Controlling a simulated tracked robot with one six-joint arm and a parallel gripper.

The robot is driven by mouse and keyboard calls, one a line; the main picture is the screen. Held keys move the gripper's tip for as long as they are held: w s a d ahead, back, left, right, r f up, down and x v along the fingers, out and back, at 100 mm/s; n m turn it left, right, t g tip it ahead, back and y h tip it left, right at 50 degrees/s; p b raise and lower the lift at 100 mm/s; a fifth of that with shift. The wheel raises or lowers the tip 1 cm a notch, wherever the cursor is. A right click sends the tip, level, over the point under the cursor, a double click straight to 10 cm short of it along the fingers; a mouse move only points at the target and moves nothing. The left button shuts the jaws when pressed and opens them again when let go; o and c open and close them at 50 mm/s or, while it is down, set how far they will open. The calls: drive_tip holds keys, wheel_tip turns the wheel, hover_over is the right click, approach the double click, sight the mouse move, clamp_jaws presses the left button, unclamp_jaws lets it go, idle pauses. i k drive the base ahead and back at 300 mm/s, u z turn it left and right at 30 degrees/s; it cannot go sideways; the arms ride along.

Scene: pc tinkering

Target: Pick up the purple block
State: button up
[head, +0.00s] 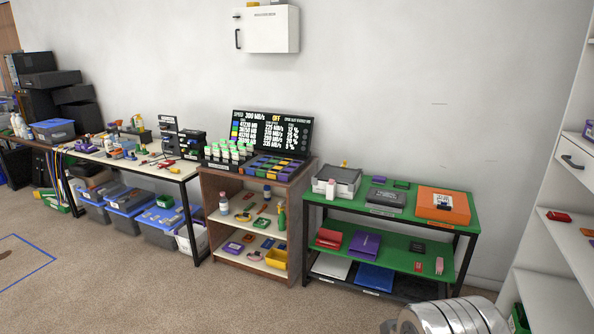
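A flat purple block (365,244) lies on the middle shelf of the green-topped rack, between red items on its left and a dark item on its right. A smaller purple item (233,247) lies on the lower shelf of the wooden cabinet. A small purple item (402,185) sits on the rack's top, near its back edge. I cannot tell which of these the task means. A silvery rounded part of my arm shows at the bottom right edge. My gripper is not in view.
The green rack (463,211) carries an orange case (443,205) and a grey printer-like box (336,181) on top. The wooden cabinet (209,201) and a long workbench stand to its left. White shelves (573,187) stand at the right. Carpet (90,290) in front is clear.

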sight(377, 179)
drive_tip(key=i, duration=2.45)
drive_tip(key=z, duration=0.25)
drive_tip(key=i, duration=1.25)
drive_tip(key=z, duration=0.2)
